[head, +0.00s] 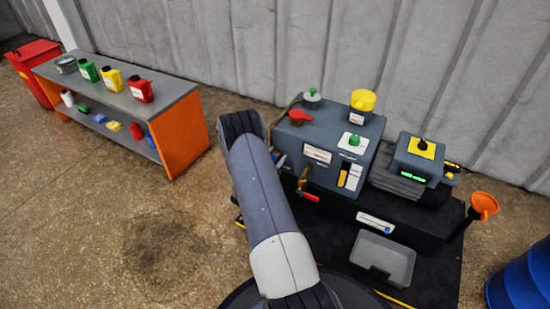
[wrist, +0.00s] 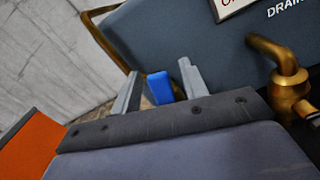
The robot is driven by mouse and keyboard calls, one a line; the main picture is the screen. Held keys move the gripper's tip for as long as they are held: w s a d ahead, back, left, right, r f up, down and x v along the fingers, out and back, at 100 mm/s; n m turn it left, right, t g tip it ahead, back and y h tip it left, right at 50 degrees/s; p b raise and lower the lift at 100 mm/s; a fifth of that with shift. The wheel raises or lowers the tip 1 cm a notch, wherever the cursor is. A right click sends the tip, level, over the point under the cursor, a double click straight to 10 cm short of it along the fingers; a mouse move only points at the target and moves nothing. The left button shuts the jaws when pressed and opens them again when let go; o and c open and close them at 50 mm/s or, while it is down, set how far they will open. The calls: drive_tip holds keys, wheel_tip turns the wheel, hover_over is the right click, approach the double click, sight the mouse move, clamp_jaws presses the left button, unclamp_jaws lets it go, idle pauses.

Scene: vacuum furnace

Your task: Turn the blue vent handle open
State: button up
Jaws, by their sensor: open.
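The blue vent handle (wrist: 160,88) shows in the wrist view as a short blue bar beside the grey furnace pump housing (wrist: 200,40). My gripper (wrist: 160,70) is open, with one finger to the left of the handle and one to the right. A small gap shows on each side, and the gripper does not appear closed on it. The handle's lower end is hidden behind the gripper body. In the head view my arm covers most of this spot, so the handle is hard to make out there.
A brass drain pipe (wrist: 287,75) stands close to the right of my gripper, and a thin brass tube (wrist: 100,35) curves at left. The head view shows a red-handled valve (head: 310,197), a grey bin (head: 384,258) and an orange funnel (head: 484,204). A bench (head: 182,130) stands at left; floor between is clear.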

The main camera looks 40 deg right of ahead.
drive_tip(key=shift+c, duration=0.3)
clamp_jaws()
drive_tip(key=shift+w+a+r+n, duration=0.15)
drive_tip(key=shift+w+n, duration=0.2)
drive_tip(key=shift+n, duration=0.4)
drive_tip(key=shift+w+a+f+n, duration=0.15)
drive_tip(key=shift+w+n, duration=0.15)
drive_tip(key=shift+n, duration=0.45)
drive_tip(key=shift+r, duration=0.1)
drive_tip(key=shift+o, duration=0.3)
unclamp_jaws()
drive_tip(key=p+v, duration=0.3)
drive_tip(key=v, duration=0.7)
drive_tip(key=shift+s+a, duration=0.15)
drive_tip(key=shift+a, duration=0.25)
